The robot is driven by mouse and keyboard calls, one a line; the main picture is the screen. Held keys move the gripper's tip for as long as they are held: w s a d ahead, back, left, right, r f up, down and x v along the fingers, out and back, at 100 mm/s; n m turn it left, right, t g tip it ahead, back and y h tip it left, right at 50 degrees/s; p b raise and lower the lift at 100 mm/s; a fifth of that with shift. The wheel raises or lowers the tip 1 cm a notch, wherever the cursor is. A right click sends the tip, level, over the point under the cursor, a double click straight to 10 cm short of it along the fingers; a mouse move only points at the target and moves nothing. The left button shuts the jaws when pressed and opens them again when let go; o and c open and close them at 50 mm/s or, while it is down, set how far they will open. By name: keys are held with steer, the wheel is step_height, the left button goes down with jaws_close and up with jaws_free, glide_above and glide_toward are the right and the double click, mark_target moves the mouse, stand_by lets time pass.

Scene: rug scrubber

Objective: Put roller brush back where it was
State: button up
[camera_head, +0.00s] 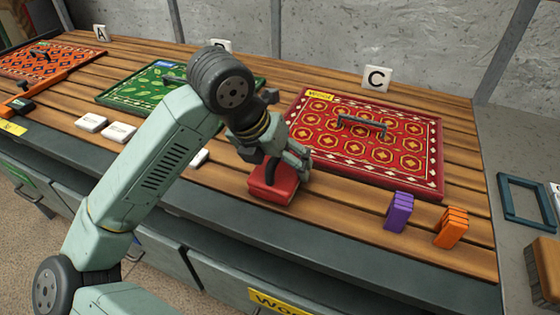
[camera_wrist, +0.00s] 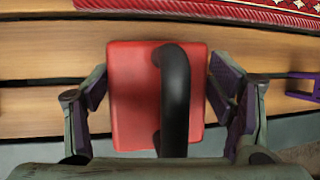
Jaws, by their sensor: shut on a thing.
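A red block-shaped tool (camera_head: 272,186) with a black arched handle is at the front of the wooden bench, below the red rug. It also fills the middle of the wrist view (camera_wrist: 132,100), handle facing the camera. I cannot tell from its shape whether it is the roller brush; no roller shows on it. My gripper (camera_head: 290,160) is over it, pointing down, with purple-padded fingers on its left and right sides, shut on it. My gripper also shows in the wrist view (camera_wrist: 158,95). Whether the tool touches the boards is unclear.
A red rug (camera_head: 415,155) with a handle lies by sign C (camera_head: 377,77). A purple block (camera_head: 398,212) and an orange block (camera_head: 451,227) stand to the right. White blocks (camera_head: 118,132) lie left. Green (camera_head: 130,95) and orange (camera_head: 50,62) rugs are further left.

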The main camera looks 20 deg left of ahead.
steer(key=shift+f+b, duration=0.4)
steer(key=shift+b, duration=0.1)
steer(key=shift+s+f+b, duration=0.1)
steer(key=shift+f+b, duration=0.15)
steer(key=shift+b, duration=0.05)
steer(key=c, duration=0.3)
steer(key=o, duration=1.5)
steer(key=shift+r, duration=0.1)
